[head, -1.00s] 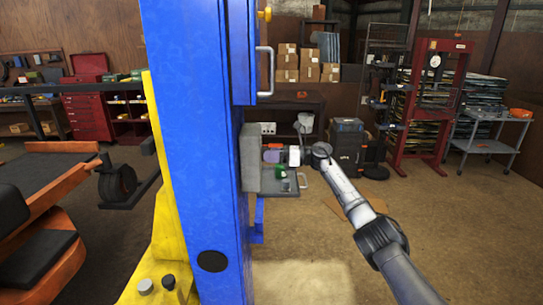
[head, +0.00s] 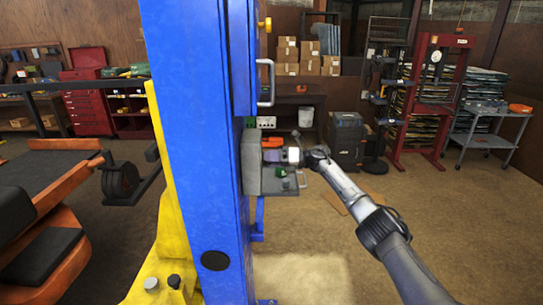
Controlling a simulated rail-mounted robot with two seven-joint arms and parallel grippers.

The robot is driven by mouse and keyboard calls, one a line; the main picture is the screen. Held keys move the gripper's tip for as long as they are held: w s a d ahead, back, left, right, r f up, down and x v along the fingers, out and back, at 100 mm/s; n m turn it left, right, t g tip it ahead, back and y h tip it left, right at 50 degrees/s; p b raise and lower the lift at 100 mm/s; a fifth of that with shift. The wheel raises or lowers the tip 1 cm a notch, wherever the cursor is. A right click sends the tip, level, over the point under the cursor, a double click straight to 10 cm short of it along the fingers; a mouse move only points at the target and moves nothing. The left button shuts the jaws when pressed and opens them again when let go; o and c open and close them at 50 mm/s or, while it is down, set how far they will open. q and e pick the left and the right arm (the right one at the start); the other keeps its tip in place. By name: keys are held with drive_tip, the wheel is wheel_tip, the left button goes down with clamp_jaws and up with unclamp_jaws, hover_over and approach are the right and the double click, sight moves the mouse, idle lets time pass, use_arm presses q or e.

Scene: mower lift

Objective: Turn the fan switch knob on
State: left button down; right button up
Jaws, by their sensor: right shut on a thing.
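A grey switch box (head: 251,160) is fixed to the right side of the blue lift post (head: 190,150). The fan switch knob is not clearly visible; its place at the box's right face is covered by my gripper. My right gripper (head: 271,155) reaches in from the right, level with the middle of the box. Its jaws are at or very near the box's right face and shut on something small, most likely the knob. The knob's angle cannot be told. My left gripper is out of view.
A small grey shelf (head: 277,188) with a handle and a green item juts out below my gripper. An orange lift platform (head: 60,215) stands left. The floor at right is open.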

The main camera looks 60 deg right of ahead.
drive_tip(key=shift+m, duration=0.5)
drive_tip(key=o, duration=0.9)
drive_tip(key=shift+b+v, duration=1.35)
drive_tip(key=shift+v, duration=5.55)
